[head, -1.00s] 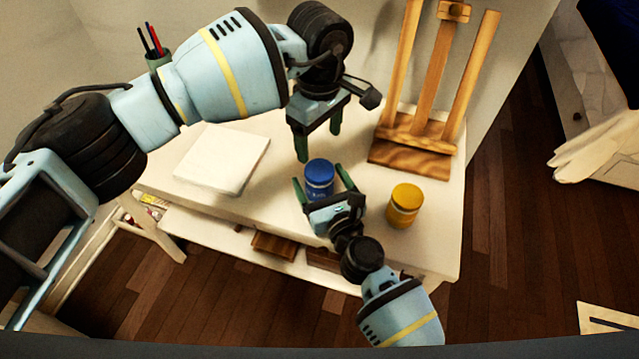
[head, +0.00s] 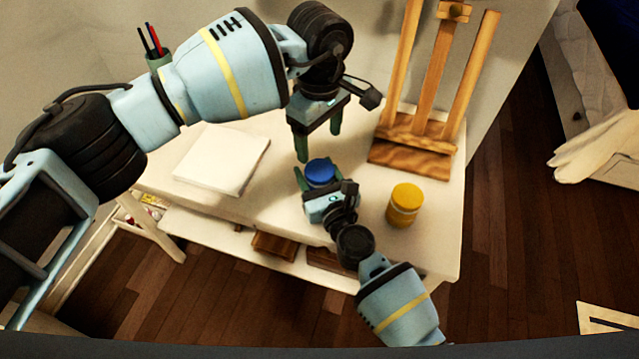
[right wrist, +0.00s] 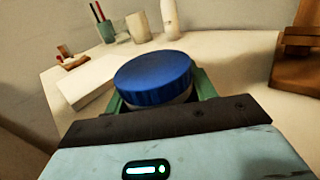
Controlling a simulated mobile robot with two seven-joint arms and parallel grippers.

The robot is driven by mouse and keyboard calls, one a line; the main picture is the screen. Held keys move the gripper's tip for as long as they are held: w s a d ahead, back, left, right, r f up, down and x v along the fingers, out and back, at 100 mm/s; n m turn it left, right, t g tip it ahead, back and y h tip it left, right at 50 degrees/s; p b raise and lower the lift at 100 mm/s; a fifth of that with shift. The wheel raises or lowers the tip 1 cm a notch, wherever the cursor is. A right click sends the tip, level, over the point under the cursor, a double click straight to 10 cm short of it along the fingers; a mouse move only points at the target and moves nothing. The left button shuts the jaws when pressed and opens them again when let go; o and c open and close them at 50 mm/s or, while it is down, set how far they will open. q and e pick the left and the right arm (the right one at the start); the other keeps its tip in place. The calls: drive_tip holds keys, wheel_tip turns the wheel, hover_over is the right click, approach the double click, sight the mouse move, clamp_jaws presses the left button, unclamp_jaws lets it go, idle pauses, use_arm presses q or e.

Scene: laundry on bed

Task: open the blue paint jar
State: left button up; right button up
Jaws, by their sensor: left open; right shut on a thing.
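The blue paint jar (head: 320,171) stands on the white table with its blue lid on. In the right wrist view the lid (right wrist: 153,77) fills the middle, between the green fingers. My right gripper (head: 322,180) is shut on the jar's body below the lid, coming from the front; it hides most of the jar. My left gripper (head: 318,147) is open and empty, pointing down above and just behind the jar, with its two green fingers apart.
A yellow paint jar (head: 404,205) stands to the right of the right gripper. A wooden easel (head: 410,158) stands at the back right. A white pad (head: 222,160) lies at the left on the table (head: 283,208). A pen cup (head: 157,61) stands at the back left.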

sight(320, 170)
clamp_jaws()
use_arm(q)
drive_tip(key=m, duration=0.4)
drive_tip(key=shift+m, duration=0.3)
drive_tip(key=m, duration=0.4)
drive_tip(key=shift+m, duration=0.3)
drive_tip(key=shift+f, duration=0.15)
drive_tip(key=shift+f, duration=3.9)
